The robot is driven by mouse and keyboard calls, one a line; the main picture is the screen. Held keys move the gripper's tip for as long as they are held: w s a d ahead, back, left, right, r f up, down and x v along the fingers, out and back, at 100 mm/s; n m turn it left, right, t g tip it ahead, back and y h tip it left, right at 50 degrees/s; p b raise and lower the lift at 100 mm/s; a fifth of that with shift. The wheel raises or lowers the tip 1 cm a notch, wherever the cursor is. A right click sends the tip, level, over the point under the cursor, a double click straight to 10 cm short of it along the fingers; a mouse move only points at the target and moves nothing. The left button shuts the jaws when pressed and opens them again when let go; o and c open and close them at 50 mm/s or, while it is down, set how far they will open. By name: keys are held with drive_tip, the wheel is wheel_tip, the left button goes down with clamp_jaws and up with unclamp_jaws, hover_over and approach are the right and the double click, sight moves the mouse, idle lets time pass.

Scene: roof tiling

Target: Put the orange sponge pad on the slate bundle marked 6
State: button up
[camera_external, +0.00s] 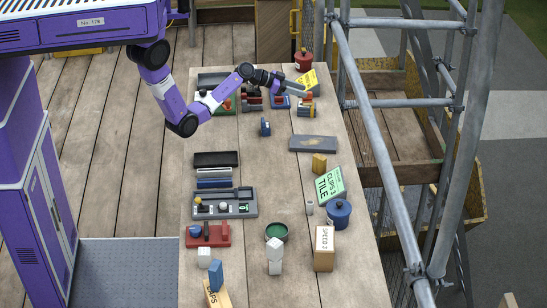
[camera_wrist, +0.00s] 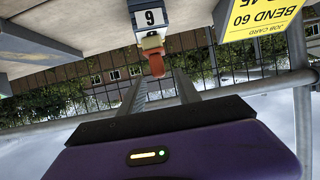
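My gripper (camera_external: 301,92) is at the far end of the table, close above a small bundle (camera_external: 306,108) with orange on it. In the wrist view its two fingers (camera_wrist: 160,84) are apart. A red-orange piece with a paler top (camera_wrist: 155,62), likely the orange sponge pad, shows just beyond the fingertips, between them in the picture. I cannot tell whether they touch it. Behind it is a dark bundle with a white label (camera_wrist: 150,17); its figure looks like 6 or 9, as this view seems turned over.
A yellow job card (camera_external: 308,80) stands beside the gripper, with a red pot (camera_external: 304,60) behind. Other small bundles (camera_external: 281,102) sit to the left. A blue item (camera_external: 265,127) and a grey slab (camera_external: 312,143) lie nearer. Scaffold poles (camera_external: 370,120) rise along the right edge.

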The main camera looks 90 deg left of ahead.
drive_tip(key=shift+v, duration=2.8)
